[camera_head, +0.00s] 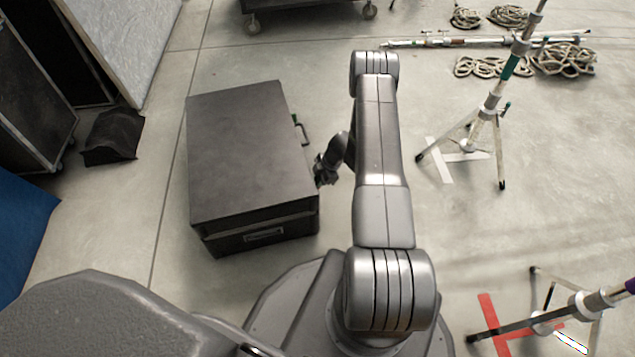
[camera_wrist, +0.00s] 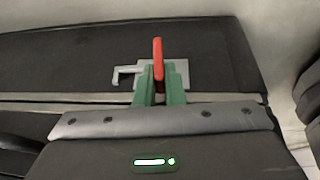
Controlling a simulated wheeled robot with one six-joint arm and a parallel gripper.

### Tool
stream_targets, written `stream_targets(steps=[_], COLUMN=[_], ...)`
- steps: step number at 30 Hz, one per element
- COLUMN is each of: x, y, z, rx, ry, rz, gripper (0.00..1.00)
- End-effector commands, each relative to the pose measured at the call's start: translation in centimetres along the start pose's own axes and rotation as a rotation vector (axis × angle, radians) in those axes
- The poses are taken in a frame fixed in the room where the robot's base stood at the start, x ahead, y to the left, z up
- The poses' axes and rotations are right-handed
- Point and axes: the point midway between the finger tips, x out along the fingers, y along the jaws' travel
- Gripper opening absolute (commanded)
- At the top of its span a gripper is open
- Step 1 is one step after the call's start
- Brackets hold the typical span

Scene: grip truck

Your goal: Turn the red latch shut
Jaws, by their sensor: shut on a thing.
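The red latch (camera_wrist: 158,58) shows in the wrist view, standing up from a grey metal plate (camera_wrist: 179,70) on the side of a dark case. A grey hook-shaped piece (camera_wrist: 123,73) sticks out to the left of the plate. My gripper (camera_wrist: 160,86) has its two green fingers closed around the lower part of the red latch, hiding that part. In the head view the dark case (camera_head: 240,145) stands on the floor, and my gripper (camera_head: 324,172) is at its right side. The red latch cannot be made out there.
A handle (camera_head: 301,130) with a green spot is on the case's right side. A black bag (camera_head: 112,137) and dark cabinets are at the left. Bare floor surrounds the case.

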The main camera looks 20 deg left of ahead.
Motion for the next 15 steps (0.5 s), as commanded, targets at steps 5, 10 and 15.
stream_targets(steps=[5, 10, 15], x=[0.22, 0.22, 0.28], y=[-0.34, -0.48, -0.69], z=[0.06, 0.03, 0.00], rx=[-0.021, -0.045, -0.071], ry=[0.000, 0.000, 0.001], rz=[0.057, 0.115, 0.172], gripper=[0.00, 0.00, 0.00])
